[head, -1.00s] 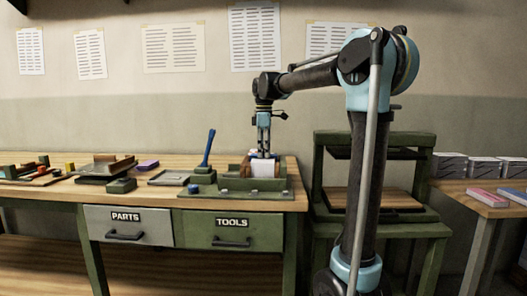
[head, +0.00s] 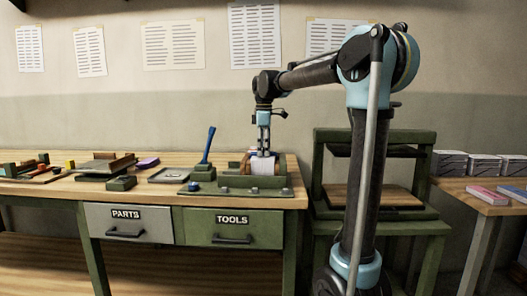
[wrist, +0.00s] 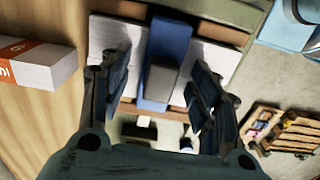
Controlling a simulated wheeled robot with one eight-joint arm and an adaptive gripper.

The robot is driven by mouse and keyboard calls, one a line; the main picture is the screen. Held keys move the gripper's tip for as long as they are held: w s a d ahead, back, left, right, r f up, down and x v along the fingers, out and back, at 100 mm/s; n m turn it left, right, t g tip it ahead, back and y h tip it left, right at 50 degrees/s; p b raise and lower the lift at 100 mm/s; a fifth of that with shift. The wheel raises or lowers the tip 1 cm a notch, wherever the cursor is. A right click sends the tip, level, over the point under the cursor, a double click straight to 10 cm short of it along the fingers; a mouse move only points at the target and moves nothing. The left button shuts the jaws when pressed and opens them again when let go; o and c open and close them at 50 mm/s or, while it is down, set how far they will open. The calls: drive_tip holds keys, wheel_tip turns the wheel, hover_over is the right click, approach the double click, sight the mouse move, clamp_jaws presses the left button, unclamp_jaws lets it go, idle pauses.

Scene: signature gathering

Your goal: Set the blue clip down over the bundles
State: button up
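The blue clip (wrist: 168,45) lies across the white bundles (wrist: 118,38) in the wrist view, with its grey tab (wrist: 160,82) standing up toward me. The bundles show on both sides of the clip. In the head view the bundles (head: 263,168) sit in the green fixture (head: 232,181) at the bench's right end, where the clip is too small to make out clearly. My gripper (wrist: 160,92) has one finger on each side of the grey tab, with a visible gap on both sides. It is open, directly above the clip; it also shows in the head view (head: 263,150).
A blue lever (head: 208,146) stands just left of the fixture. A tray (head: 169,175) and other bench items lie further left. A green press frame (head: 374,180) stands to the right. A white stack with an orange label (wrist: 38,68) lies on wood in the wrist view.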

wheel_tip(320, 180, up, 12)
drive_tip(key=s+d+f+m, duration=0.1)
drive_tip(key=s+d+f, duration=0.1)
drive_tip(key=s+d+f+m, duration=0.2)
drive_tip(key=d, duration=0.1)
drive_tip(key=s+d+f+m, duration=0.1)
drive_tip(key=s+d+f, duration=0.2)
drive_tip(key=shift+s+d+t, duration=0.1)
drive_tip(key=shift+d+t, duration=0.05)
drive_tip(key=shift+t, duration=0.15)
drive_tip(key=s+d+f+m, duration=0.4)
drive_tip(key=s+f, duration=0.4)
drive_tip(key=f, duration=0.3)
drive_tip(key=s+d+f+m+t, duration=0.1)
drive_tip(key=s+d+f+m, duration=0.3)
drive_tip(key=s+f, duration=0.4)
drive_tip(key=s+d+f+m, duration=0.5)
drive_tip(key=s+f, duration=0.3)
drive_tip(key=f, duration=0.6)
drive_tip(key=shift+s+t, duration=0.3)
drive_tip(key=shift+f, duration=0.1)
